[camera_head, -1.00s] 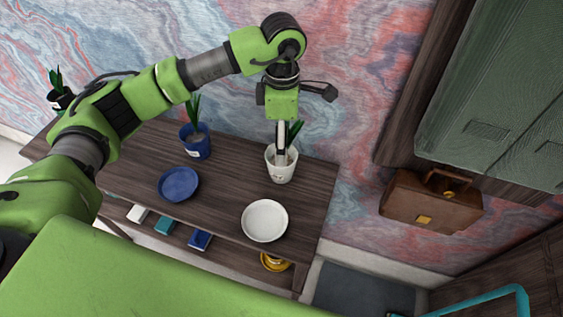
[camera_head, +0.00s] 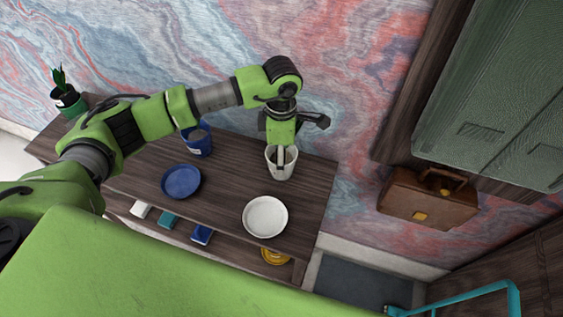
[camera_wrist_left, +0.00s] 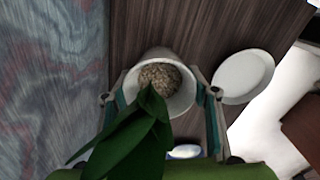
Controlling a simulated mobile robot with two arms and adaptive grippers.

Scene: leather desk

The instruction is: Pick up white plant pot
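The white plant pot (camera_head: 280,177) stands upright on the dark wooden desk, near its right end. My left gripper (camera_head: 281,158) points down at it from above, and one finger overlaps the pot in the head view. In the left wrist view the pot (camera_wrist_left: 183,104) lies between the two fingertips of my left gripper (camera_wrist_left: 163,98), with soil and green leaves inside. The fingers stand apart on either side of the pot, with narrow gaps; contact is not visible. My right gripper is not in view.
A white plate (camera_head: 265,216) lies in front of the pot, and a blue plate (camera_head: 181,181) lies to the left. A blue pot (camera_head: 199,145) is partly behind my arm. A green pot (camera_head: 71,105) stands at the far left. A brown briefcase (camera_head: 428,198) is on the right.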

